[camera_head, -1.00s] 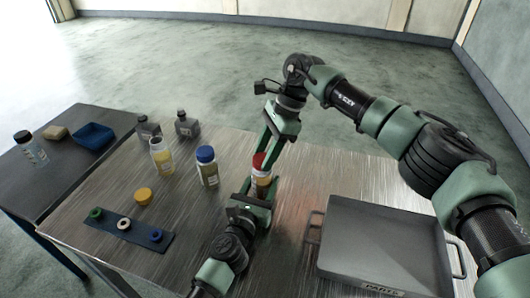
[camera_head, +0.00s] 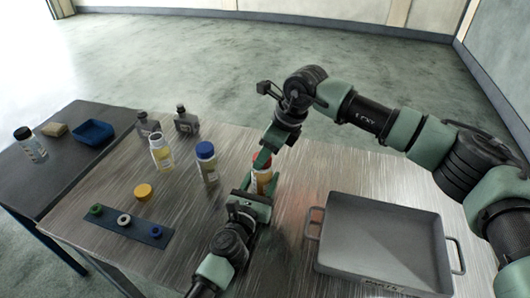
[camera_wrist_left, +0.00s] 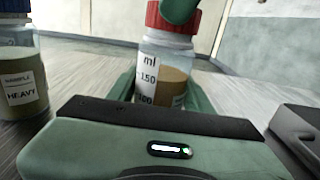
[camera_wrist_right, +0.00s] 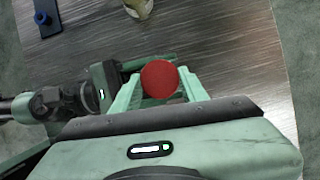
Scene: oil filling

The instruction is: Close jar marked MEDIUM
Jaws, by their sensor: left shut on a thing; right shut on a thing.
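A clear jar (camera_head: 262,187) with amber oil stands upright on the metal table. It also shows in the left wrist view (camera_wrist_left: 152,65); the word on its label cannot be read. Its red lid (camera_wrist_right: 160,79) sits on the jar's mouth and also shows in the left wrist view (camera_wrist_left: 158,22). My left gripper (camera_head: 256,196) is shut around the jar body. My right gripper (camera_head: 262,160) is shut on the red lid from above. The gripper's fingers hide part of the lid.
A blue-capped jar (camera_head: 207,170) reads HEAVY in the left wrist view (camera_wrist_left: 22,85). An uncapped jar (camera_head: 161,155), a yellow lid (camera_head: 143,191), two grey bottles (camera_head: 187,123) and a strip with rings (camera_head: 124,222) are left. A grey tray (camera_head: 384,205) is right.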

